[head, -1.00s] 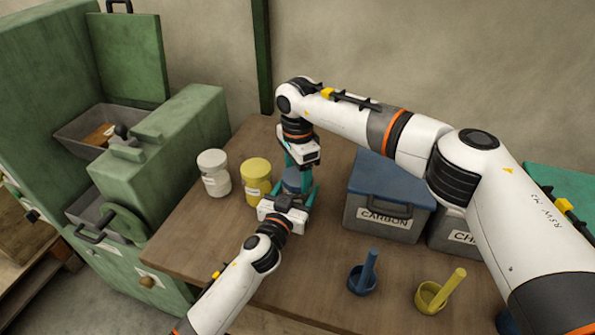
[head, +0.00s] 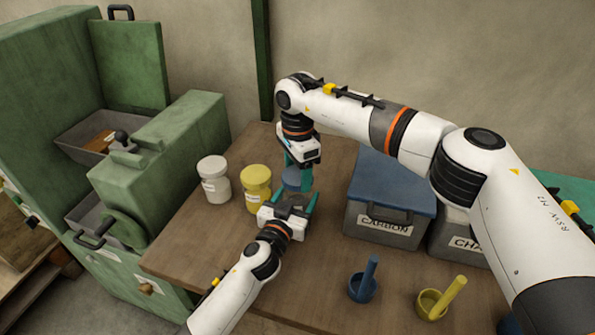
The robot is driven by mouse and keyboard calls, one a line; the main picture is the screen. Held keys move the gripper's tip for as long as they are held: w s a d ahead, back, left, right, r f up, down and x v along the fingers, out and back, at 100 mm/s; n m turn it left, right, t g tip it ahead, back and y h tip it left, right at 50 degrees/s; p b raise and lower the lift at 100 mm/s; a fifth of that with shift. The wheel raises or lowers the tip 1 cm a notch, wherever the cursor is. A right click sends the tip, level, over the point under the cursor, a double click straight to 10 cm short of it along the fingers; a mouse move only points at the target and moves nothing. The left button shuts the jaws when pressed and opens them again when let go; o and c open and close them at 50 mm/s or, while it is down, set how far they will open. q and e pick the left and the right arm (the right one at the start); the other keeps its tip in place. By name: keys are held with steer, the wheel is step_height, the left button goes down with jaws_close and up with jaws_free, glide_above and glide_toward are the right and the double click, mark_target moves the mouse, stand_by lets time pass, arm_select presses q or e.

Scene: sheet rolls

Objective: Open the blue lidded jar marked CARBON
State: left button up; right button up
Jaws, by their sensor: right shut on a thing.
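The blue jar's round lid (head: 291,178) is in the head view, left of the middle of the table. My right gripper (head: 297,172) reaches down from above and is shut on this lid. The jar body (head: 291,200) is just below it, mostly hidden by my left gripper; a dark area shows at its top, and the lid appears raised above it. My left gripper (head: 290,203) comes from the front, with its teal fingers around the jar body. It appears shut on it. No marking on the jar shows.
A white jar (head: 214,182) and a yellow jar (head: 256,187) stand left of the grippers. A grey bin with a blue lid, labelled CARBON (head: 387,205), stands right. Blue (head: 362,285) and yellow (head: 433,302) cups stand at the front right. Green cabinet (head: 165,150) at left.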

mark_target(298, 174)
arm_select(q)
steer(key=shift+f, duration=0.1)
arm_select(e)
steer(key=shift+r, duration=1.9)
arm_select(q)
steer(key=o, duration=2)
steer(key=shift+c, duration=0.2)
steer(key=shift+s, duration=0.1)
